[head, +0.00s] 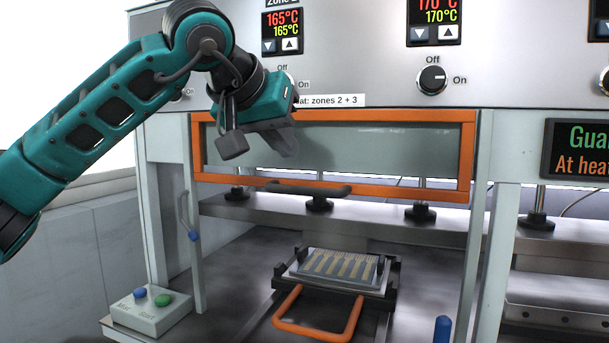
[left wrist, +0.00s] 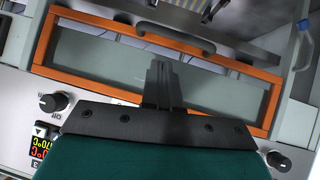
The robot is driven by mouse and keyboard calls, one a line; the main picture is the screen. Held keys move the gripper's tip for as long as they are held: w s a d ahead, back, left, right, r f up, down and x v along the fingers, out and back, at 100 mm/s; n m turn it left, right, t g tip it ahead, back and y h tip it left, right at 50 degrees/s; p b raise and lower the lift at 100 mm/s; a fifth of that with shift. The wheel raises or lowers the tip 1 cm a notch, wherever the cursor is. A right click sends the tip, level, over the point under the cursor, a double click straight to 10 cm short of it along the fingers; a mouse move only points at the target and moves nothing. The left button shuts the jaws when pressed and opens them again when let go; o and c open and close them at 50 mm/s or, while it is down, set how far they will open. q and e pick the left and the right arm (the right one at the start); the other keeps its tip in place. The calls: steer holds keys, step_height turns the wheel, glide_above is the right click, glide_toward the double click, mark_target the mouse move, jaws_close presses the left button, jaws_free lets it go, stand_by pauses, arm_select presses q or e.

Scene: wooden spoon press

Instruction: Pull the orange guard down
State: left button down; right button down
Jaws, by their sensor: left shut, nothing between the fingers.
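The orange guard (head: 400,115) is a rectangular frame with a clear pane across the front of the press, and it sits raised above the lower opening. A dark handle (head: 308,189) is fixed along its bottom bar. My left gripper (head: 287,148) is in front of the upper left part of the guard, above the handle and apart from it. Its fingers are shut and empty. In the left wrist view the shut fingers (left wrist: 162,85) show over the guard's pane, with the handle (left wrist: 172,37) beyond them. My right gripper is not in view.
A button box (head: 150,316) stands at lower left. Knobs (head: 432,79) and temperature displays line the panel above. A blue-topped post (head: 442,328) stands lower right.

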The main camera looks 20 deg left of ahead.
arm_select(q)
step_height(320, 180, up, 3)
steer(key=a+y, duration=0.2)
steer(key=a, duration=0.1)
glide_toward(306, 153)
step_height(306, 153, down, 5)
steer(key=shift+t, duration=0.4)
steer(key=shift+w+a+f, duration=0.15)
steer(key=shift+f, duration=0.9)
steer(key=shift+w+a+f, duration=0.1)
steer(key=shift+w+f, duration=0.05)
steer(key=shift+f, duration=0.95)
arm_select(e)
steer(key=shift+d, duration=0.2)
